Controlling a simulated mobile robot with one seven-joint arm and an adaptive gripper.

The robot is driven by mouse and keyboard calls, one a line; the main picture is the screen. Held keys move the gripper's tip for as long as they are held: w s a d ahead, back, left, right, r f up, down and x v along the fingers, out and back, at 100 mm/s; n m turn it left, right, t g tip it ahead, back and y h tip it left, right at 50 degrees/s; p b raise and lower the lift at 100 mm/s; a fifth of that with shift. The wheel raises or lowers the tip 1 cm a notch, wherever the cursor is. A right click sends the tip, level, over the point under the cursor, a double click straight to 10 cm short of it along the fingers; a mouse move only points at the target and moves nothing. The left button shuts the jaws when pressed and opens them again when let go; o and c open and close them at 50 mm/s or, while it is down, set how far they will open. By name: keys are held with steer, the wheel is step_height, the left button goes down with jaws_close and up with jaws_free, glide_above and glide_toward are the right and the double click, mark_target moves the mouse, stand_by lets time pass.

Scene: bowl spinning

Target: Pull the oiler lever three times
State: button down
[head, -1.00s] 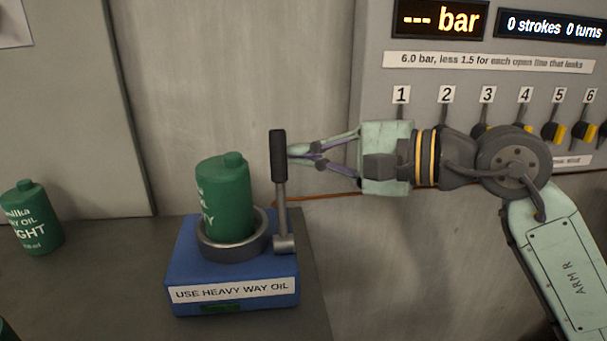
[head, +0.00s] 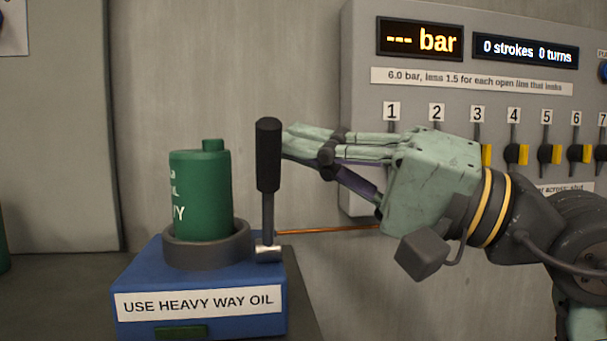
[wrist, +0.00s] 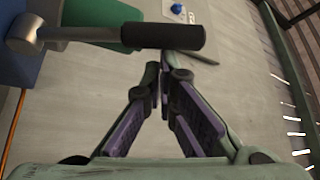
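The oiler is a blue box (head: 135,276) labelled "USE HEAVY WAY OIL". A green oil bottle (head: 201,190) stands upright in its grey ring (head: 208,250). The oiler lever (head: 268,155) rises upright at the box's right side, with a black grip and a metal pivot. In the wrist view the lever's black grip (wrist: 165,36) lies across, just beyond my fingertips. My gripper (head: 288,143) is right of the grip's upper part. Its fingers meet at the tips (wrist: 161,76) and hold nothing between them. Whether the tips touch the grip is unclear.
A grey panel (head: 360,130) on the right shows "--- bar" (head: 420,39) and "0 strokes 0 turns" (head: 525,49) above numbered valves with yellow-and-black handles. A copper line (head: 330,230) runs right from the oiler. Bare wall lies behind the lever.

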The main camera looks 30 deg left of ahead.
steer(key=shift+s+d+f+n+b, duration=0.2)
steer(key=shift+s+n+b, duration=0.15)
steer(key=shift+n, duration=0.15)
steer(key=shift+d, duration=0.1)
steer(key=v, duration=1.2)
steer(key=shift+f, duration=0.2)
steer(key=shift+w+r, duration=0.1)
steer(key=shift+w, duration=0.1)
stand_by(0.5)
steer(key=w+a+r+m+h+p, duration=0.2)
steer(key=w+a+m+h+p, duration=0.4)
steer(key=p, duration=1.5)
steer(key=w+a+m, duration=0.4)
steer(key=w, duration=0.2)
steer(key=shift+w+a+r+m, duration=0.25)
steer(key=shift+r+m, duration=0.05)
steer(key=shift+m, duration=0.1)
